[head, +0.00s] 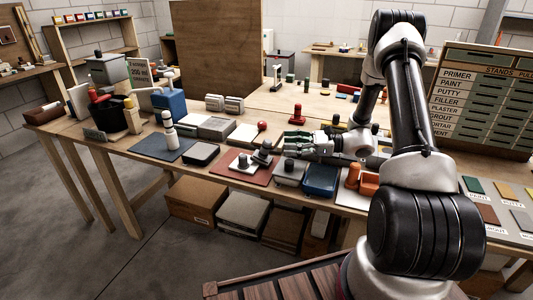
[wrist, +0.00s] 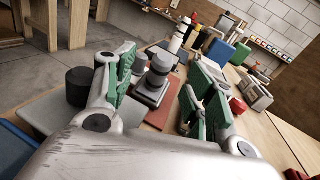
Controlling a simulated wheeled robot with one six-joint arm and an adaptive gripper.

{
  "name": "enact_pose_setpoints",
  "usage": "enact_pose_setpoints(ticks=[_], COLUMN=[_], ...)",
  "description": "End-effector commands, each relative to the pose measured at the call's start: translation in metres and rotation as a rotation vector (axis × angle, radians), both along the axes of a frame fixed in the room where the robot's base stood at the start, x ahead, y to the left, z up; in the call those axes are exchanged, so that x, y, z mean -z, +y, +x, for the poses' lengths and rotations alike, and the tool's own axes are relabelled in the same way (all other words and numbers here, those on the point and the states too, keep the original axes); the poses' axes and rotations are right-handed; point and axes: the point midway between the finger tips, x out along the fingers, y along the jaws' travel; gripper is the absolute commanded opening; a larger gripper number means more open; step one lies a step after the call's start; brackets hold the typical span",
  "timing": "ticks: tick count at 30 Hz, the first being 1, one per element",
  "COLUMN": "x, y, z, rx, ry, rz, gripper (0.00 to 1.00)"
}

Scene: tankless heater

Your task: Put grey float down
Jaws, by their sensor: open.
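The grey float (wrist: 152,86), a grey block with a rounded grey knob, stands upright on a dark red mat (wrist: 158,115) in the wrist view. It lies beyond and between my gripper's two green-padded fingers, with a visible gap to each side. In the head view the float (head: 262,158) is on the red mat (head: 230,171), just left of my gripper (head: 288,143). My gripper is open and nothing is held in it. A second small grey piece (head: 243,162) shows beside the float on the mat.
A grey block with a dark knob (head: 289,171) and a blue tray (head: 321,180) stand right of the mat. A blue-grey mat with a white bottle (head: 170,134) lies left. A red stamp-like tool (head: 297,114) stands behind. Bare wood shows behind the mat.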

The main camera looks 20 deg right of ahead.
Motion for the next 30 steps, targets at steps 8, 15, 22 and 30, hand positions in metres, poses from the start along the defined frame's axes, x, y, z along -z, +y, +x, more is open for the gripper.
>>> enact_pose_setpoints(ticks=[8,15,22,30], x=[0.01,0.01,0.009,0.009], y=[0.01,0.033,0.066,0.069], z=[0.012,0.02,0.031,0.033], rx=[0.032,0.03,0.03,0.033], ry=[0.018,0.017,0.016,0.016], rz=[0.041,0.039,0.038,0.039], gripper=[0.54,0.54,0.54,0.49])
